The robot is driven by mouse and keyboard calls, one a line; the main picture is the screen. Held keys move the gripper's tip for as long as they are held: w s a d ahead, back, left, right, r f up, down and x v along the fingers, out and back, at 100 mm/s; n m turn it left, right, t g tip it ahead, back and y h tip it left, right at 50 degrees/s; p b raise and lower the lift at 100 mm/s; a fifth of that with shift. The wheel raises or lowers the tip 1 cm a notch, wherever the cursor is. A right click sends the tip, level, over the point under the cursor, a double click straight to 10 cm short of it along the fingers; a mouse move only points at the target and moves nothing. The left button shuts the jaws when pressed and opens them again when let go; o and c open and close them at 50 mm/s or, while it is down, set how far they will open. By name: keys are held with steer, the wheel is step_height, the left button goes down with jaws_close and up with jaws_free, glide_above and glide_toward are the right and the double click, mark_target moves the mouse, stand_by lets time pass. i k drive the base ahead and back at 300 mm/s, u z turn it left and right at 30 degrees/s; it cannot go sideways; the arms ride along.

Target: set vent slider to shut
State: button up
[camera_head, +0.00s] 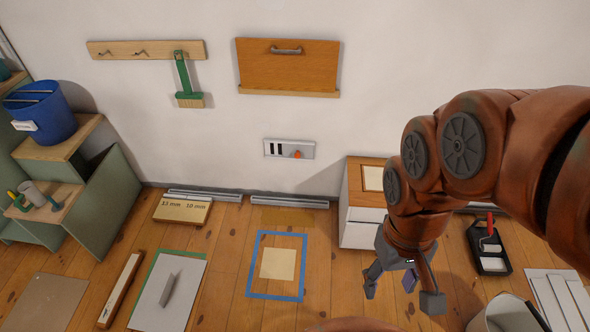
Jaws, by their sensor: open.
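The vent (281,154) is a small pale grey plate low on the white wall, below a wooden panel. It shows dark vertical slots at its left part. An orange-red slider knob (297,154) sits right of the slots, toward the plate's right half. My gripper (400,292) hangs low at the right, above the floor and in front of the white cabinet, with its fingers apart and nothing between them. It is well to the right of the vent and apart from it. Nothing hides the vent.
A white cabinet (358,227) with a wooden top stands right of the vent. A wooden flap panel (288,65) is above it. Grey rails (288,202) lie along the wall's foot. A blue taped square (252,264) is on the floor. A paint tray (490,262) lies at right.

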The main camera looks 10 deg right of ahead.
mark_target(296, 150)
steer(key=z, duration=1.2)
steer(key=i, duration=0.4)
steer(key=u, duration=3.1)
